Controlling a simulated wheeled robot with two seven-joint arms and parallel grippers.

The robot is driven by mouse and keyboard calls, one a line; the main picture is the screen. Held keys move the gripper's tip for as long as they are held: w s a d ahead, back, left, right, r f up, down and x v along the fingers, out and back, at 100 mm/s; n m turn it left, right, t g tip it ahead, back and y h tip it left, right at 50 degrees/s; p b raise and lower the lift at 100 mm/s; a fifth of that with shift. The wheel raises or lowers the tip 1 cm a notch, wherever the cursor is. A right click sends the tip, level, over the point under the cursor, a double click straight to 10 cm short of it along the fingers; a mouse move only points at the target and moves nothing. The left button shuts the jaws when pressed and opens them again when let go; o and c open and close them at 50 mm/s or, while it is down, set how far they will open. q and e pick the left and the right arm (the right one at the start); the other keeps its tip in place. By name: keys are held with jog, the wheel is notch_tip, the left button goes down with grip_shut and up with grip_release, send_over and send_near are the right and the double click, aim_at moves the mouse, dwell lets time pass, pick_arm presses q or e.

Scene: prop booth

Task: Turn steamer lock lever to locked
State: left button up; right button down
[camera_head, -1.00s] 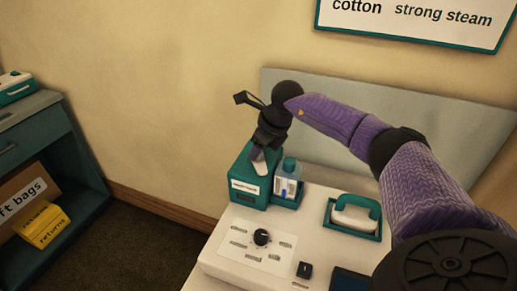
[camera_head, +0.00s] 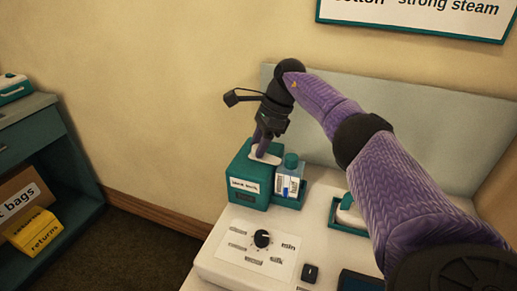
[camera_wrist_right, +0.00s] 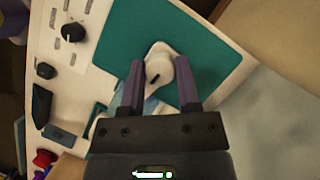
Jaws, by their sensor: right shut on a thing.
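The teal steamer box (camera_head: 240,172), with a small white label on its front, stands at the back left of the white bench. On its top is a white lock lever (camera_wrist_right: 156,84), rounded at one end, with a dark slot mark. My right gripper (camera_head: 261,150) reaches down to the box top from above. In the right wrist view its two purple fingers (camera_wrist_right: 160,68) stand on either side of the lever and are shut on it. The fingers partly hide the lever in the head view. My left gripper is not in view.
A clear bottle with a teal cap (camera_head: 291,178) stands close to the right of the box. A panel with a black dial (camera_head: 262,238) lies in front. A teal iron (camera_head: 347,208) is partly hidden by my right arm. A shelf unit (camera_head: 40,140) stands far left.

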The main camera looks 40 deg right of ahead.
jog(key=shift+f+n+b, duration=0.1)
jog(key=shift+n+b, duration=0.2)
jog(key=shift+n, duration=0.2)
jog(key=shift+n+g, duration=0.3)
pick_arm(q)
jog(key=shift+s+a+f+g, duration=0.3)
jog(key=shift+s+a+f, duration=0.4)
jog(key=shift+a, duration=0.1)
